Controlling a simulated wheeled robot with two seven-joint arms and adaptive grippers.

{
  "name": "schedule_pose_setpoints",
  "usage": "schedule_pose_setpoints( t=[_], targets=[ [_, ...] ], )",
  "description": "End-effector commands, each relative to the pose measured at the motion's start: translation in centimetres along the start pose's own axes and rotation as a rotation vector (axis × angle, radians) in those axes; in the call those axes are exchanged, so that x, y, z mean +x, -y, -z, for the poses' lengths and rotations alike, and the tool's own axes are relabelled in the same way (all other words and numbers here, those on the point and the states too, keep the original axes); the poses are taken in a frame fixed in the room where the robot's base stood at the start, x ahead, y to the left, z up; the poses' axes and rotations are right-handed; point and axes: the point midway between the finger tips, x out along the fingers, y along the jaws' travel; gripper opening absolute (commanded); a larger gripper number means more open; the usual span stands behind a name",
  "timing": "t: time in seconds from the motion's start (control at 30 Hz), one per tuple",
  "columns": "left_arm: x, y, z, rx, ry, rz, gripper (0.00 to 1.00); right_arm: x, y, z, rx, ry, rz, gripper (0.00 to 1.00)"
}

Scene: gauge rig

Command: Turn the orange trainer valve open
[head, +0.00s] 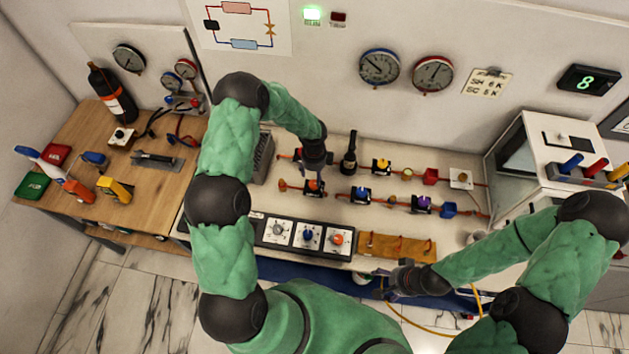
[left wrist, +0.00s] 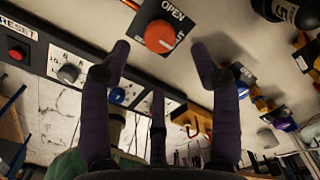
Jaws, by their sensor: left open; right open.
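The orange valve (head: 315,187) sits on the copper pipe run on the pale bench in the head view, partly hidden by my left gripper. In the left wrist view, it is a round orange knob (left wrist: 160,36) on a black plate marked OPEN, with a pale mark at its lower right. My left gripper (head: 316,171) is above the valve. Its purple fingers (left wrist: 160,50) are spread open on both sides of the knob in the picture, holding nothing; contact cannot be told. My right gripper (head: 379,284) is open at the bench's front edge, away from the valve.
A blue valve (head: 361,194) and a purple valve (head: 421,203) sit to the right on the pipes. A dark bottle (head: 349,154) stands behind. A panel with grey, blue and orange knobs (head: 338,239) lies in front, beside a wooden block (head: 396,246).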

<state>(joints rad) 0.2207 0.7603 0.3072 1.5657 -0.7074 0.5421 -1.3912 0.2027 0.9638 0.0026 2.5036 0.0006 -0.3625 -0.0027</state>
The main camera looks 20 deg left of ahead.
Motion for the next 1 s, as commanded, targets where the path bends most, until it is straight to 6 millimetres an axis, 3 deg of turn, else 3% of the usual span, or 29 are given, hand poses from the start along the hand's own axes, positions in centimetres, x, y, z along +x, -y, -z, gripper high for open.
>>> schedule_pose_setpoints(
  t=[0.1,0.33,0.8,1.0],
  targets=[
    [2.3,-0.1,0.0,-0.001,-0.002,-0.003,0.62,-0.2,0.1,0.0,0.000,0.000,0.000,0.77],
    [5.3,-0.1,0.0,-0.001,-0.001,-0.001,0.62,-0.5,0.2,0.0,0.000,-0.001,0.000,0.77],
    [6.3,0.0,0.0,-0.001,0.000,0.001,0.62,-0.5,0.2,0.0,0.000,-0.001,0.000,0.77],
    [6.3,0.0,0.0,-0.001,-0.001,0.001,0.06,-0.5,0.2,0.0,0.000,-0.001,0.000,0.77]
  ],
)
